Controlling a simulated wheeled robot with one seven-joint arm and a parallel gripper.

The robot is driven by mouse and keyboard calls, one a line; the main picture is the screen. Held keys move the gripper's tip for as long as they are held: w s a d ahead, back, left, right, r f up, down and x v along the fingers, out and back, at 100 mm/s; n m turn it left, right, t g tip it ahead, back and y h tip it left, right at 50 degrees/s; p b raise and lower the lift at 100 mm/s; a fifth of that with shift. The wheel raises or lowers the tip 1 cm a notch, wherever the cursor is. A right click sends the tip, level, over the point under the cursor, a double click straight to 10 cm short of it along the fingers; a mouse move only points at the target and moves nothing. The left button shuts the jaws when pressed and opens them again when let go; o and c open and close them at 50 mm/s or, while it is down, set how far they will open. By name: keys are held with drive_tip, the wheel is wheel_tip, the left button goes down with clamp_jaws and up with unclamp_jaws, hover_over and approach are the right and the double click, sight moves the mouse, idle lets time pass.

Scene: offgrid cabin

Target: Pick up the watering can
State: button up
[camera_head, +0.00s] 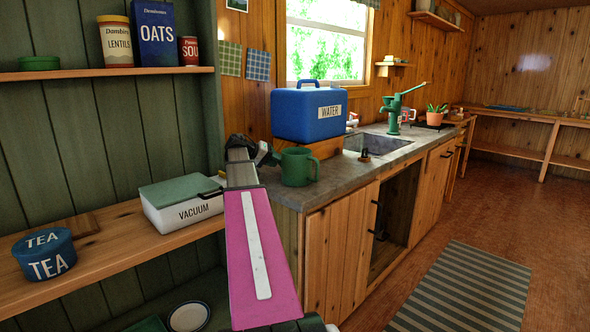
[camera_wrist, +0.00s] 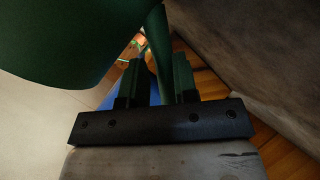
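A green can-like vessel (camera_head: 296,167), the likeliest watering can in view, stands upright on the near end of the grey counter (camera_head: 350,180). A loop shows on its right side. My gripper (camera_head: 268,153) is just left of it, in front of the blue water box. In the wrist view the green body (camera_wrist: 75,35) fills the upper left. A narrow green bar (camera_wrist: 158,45) from it runs between the two fingers of my gripper (camera_wrist: 157,80), which are apart. Blue shows in the gap. I cannot tell whether either finger touches the bar.
A blue water box (camera_head: 308,112) stands on a wooden base behind the can. Beyond are a sink (camera_head: 376,143) and a green hand pump (camera_head: 395,110). Left shelves hold a vacuum box (camera_head: 180,207) and a tea tin (camera_head: 45,262). Floor right of the cabinets is open, with a striped rug (camera_head: 465,290).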

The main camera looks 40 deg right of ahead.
drive_tip(key=x, duration=0.3)
drive_tip(key=shift+d+f, duration=0.1)
clamp_jaws()
drive_tip(key=shift+r, duration=0.75)
wheel_tip(320, 180, up, 3)
drive_tip(key=shift+f, duration=0.15)
wheel_tip(320, 180, up, 7)
hover_over(295, 164)
drive_tip(key=w, duration=0.2)
drive_tip(key=shift+s+d, duration=0.1)
drive_tip(key=shift+d, duration=0.35)
